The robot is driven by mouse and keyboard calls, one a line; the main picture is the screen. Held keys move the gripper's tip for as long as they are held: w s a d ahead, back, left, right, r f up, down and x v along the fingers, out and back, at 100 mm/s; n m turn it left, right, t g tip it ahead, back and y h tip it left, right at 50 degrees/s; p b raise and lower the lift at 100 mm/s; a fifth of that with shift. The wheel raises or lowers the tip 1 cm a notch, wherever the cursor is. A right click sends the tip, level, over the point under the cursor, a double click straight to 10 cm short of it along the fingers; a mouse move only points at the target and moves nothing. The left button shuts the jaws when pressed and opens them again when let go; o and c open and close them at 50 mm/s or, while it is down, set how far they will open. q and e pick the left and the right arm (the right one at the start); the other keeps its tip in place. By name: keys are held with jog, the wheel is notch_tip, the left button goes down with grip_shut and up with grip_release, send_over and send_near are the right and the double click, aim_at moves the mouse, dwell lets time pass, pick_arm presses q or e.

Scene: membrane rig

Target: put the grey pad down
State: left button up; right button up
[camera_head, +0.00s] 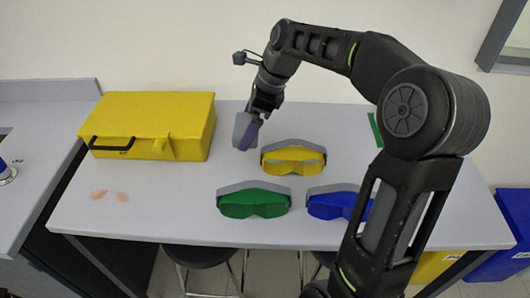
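The grey pad (243,131) is a small block with a purple-blue side, in the head view above the back middle of the white table. My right gripper (257,112) is shut on its upper part, and the pad hangs tilted below the fingers. I cannot tell whether its lower edge touches the table. The gripper covers part of the pad. My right arm comes in from the right and crosses the table. My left gripper is not in view.
A yellow case (150,118) stands back left. Yellow goggles (293,158), green goggles (254,201) and blue goggles (334,203) lie to the right and front. Orange patches (110,196) mark the table's left front. The table (180,192) is bare between the case and goggles.

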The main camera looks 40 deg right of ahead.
send_over(244, 158)
jog(key=d, duration=0.1)
jog(key=shift+s+d+f, duration=0.1)
jog(key=shift+s+f, duration=0.1)
jog(key=shift+f, duration=0.95)
jog(key=shift+s+d+f, duration=0.1)
jog(key=shift+s+f, duration=0.1)
jog(key=shift+f, duration=0.95)
jog(key=shift+f, duration=1.85)
jog(key=shift+f, duration=0.1)
jog(key=o, duration=1.1)
jog(key=v, duration=1.2)
